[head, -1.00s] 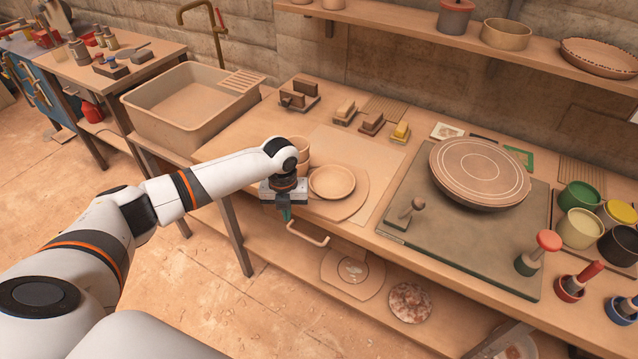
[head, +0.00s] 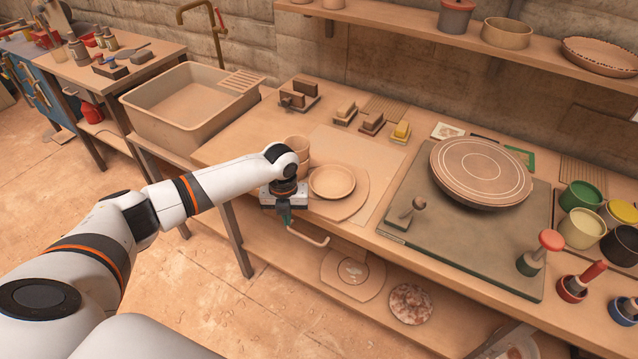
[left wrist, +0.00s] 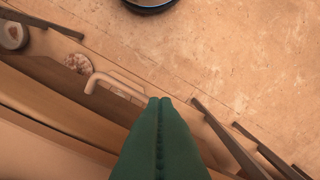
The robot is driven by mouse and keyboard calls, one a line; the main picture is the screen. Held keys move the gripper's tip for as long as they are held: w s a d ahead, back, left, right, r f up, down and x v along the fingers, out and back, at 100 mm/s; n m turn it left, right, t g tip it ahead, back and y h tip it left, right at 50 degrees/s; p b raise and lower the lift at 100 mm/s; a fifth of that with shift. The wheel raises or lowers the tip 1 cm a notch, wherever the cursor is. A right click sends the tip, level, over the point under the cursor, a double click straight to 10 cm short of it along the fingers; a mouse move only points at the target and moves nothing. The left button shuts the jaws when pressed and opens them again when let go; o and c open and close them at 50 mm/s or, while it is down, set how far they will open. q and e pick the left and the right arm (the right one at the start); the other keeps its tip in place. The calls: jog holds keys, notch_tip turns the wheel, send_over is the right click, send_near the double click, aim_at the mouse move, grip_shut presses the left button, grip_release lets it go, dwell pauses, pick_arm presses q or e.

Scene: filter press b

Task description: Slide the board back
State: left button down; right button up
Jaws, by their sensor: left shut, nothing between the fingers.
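A flat light-brown board (head: 392,165) lies in the bench top, and its near part is covered by a round-ended board (head: 352,210) with a shallow bowl (head: 332,182) and a cup (head: 297,150). My left gripper (head: 284,226) points down beside the handle's left end, shut and empty. Its green fingertips (left wrist: 160,101) show close to the handle; contact cannot be told.
A lower shelf (head: 290,270) under the bench holds a board and a speckled disc (head: 410,304). A slate-coloured mat (head: 440,245) with a round disc (head: 480,170) lies to the right. A sink (head: 190,105) stands left. The floor in front is free.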

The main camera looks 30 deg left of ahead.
pick_arm(q)
jog(key=shift+p, duration=0.3)
dwell(0.6)
jog(key=shift+w+f, duration=0.1)
jog(key=shift+w, duration=0.05)
jog(key=w+b, duration=0.3)
jog(key=w, duration=0.1)
jog(key=shift+d, duration=0.35)
dwell(0.6)
jog(key=shift+w+r+b, duration=0.1)
jog(key=shift+r+b, duration=0.1)
jog(key=shift+b, duration=0.15)
